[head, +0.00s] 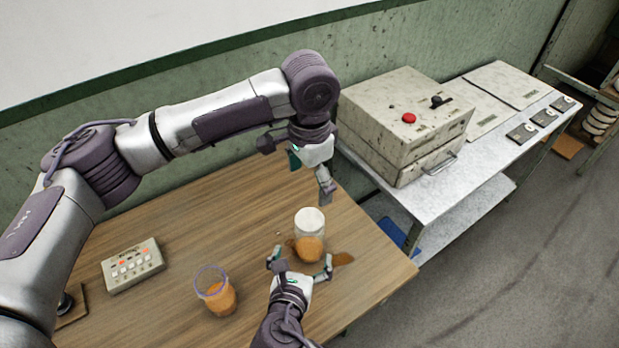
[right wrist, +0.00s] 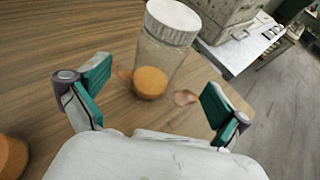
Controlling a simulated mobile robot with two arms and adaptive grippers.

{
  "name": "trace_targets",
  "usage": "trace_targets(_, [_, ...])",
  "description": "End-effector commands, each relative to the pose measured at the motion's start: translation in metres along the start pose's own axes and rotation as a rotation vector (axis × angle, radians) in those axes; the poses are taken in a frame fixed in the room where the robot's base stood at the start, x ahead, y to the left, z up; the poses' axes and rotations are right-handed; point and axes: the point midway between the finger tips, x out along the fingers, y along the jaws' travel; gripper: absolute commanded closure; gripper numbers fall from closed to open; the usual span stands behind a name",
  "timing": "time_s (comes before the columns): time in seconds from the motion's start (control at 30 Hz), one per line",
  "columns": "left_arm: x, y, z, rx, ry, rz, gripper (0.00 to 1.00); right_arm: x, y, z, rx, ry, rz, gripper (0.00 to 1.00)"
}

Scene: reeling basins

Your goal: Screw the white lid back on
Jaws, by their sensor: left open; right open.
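A clear jar with orange contents (head: 308,250) stands upright on the wooden table, and it also shows in the right wrist view (right wrist: 160,60). The white lid (head: 309,219) sits on top of the jar, also seen in the right wrist view (right wrist: 173,20); I cannot tell whether it is threaded tight. My right gripper (head: 302,263) is open, its fingers spread at the near side of the jar. In the right wrist view the fingers (right wrist: 155,92) flank the jar's lower part without visible contact. My left gripper (head: 310,174) is open and empty, above and behind the jar.
A button box (head: 132,266) lies further left. Brown patches (head: 343,259) mark the table beside the jar. A metal bench (head: 480,150) with a red-button machine (head: 395,115) stands beyond the right edge.

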Motion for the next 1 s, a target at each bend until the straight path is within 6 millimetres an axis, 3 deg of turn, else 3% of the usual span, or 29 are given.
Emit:
trace_targets(0.1, [0.000, 0.000, 0.000, 0.000, 0.000, 0.000, 0.06, -0.021, 0.000, -0.001, 0.000, 0.002, 0.000, 0.00])
trace_targets(0.3, [0.000, 0.000, 0.000, 0.000, 0.000, 0.000, 0.06, -0.036, 0.000, 0.000, 0.000, 0.001, -0.001, 0.00])
trace_targets(1.0, [0.000, 0.000, 0.000, 0.000, 0.000, 0.000, 0.06, -0.038, 0.000, 0.000, 0.000, 0.001, 0.000, 0.00])
